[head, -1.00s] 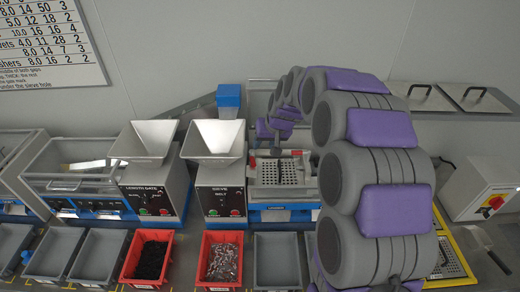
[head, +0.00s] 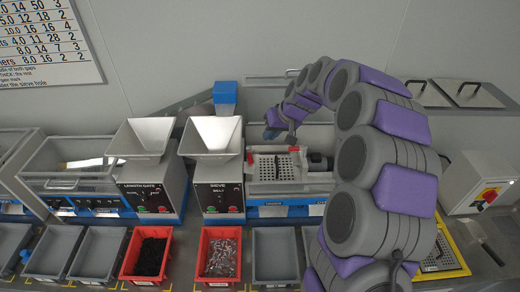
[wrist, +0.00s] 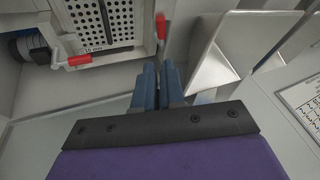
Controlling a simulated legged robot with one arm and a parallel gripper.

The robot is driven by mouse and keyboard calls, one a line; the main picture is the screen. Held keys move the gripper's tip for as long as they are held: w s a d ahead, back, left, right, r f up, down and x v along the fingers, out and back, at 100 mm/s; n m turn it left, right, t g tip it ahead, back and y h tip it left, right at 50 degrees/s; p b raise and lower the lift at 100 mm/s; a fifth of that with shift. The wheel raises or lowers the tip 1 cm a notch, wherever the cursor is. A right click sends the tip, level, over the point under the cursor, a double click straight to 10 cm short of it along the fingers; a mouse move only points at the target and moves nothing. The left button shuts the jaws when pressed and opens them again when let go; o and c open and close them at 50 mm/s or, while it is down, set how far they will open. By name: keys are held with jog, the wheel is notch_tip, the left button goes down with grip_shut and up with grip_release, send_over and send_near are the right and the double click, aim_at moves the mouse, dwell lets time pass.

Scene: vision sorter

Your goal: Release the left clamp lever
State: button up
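The perforated sieve plate (head: 275,168) sits in its frame right of the sieve hopper (head: 212,135). It also shows at the top of the wrist view (wrist: 100,20). The left clamp lever (head: 250,158) has a red handle at the plate's left side; in the wrist view it stands near the hopper, up from my fingertips (wrist: 160,25). A second red lever (wrist: 80,60) is at the plate's other corner, left in the wrist view. My gripper (head: 271,134) is above and behind the plate. Its blue fingers (wrist: 158,68) look closed together, empty and apart from both levers.
The hopper wall (wrist: 225,50) is close to the right of my fingers in the wrist view. A dark cylindrical part (wrist: 30,45) is by the plate's other side. Red bins (head: 220,255) and grey bins (head: 275,256) line the front. A red-button box (head: 480,185) stands at the right.

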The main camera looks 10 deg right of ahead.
aim_at(250, 162)
jog(key=shift+n+y, duration=0.3)
jog(key=shift+y, duration=0.4)
jog(key=d+f, duration=0.1)
jog(key=d, duration=0.1)
jog(key=d+f, duration=0.1)
jog(key=d, duration=0.1)
jog(key=w+d+f, duration=0.1)
jog(key=f, duration=0.1)
jog(key=shift+w+d, duration=0.1)
jog(key=shift+d, duration=0.3)
grip_shut()
jog(key=w+a+f, duration=0.3)
jog(key=a+f, duration=0.5)
jog(key=f, duration=0.1)
jog(key=shift+w+a+f+b, duration=0.15)
jog(key=shift+a+f+b, duration=0.1)
jog(key=shift+b, duration=0.15)
jog(key=shift+a, duration=0.1)
jog(key=shift+s+a+m, duration=0.25)
jog(key=shift+a+m, duration=0.45)
jog(key=shift+a, duration=0.05)
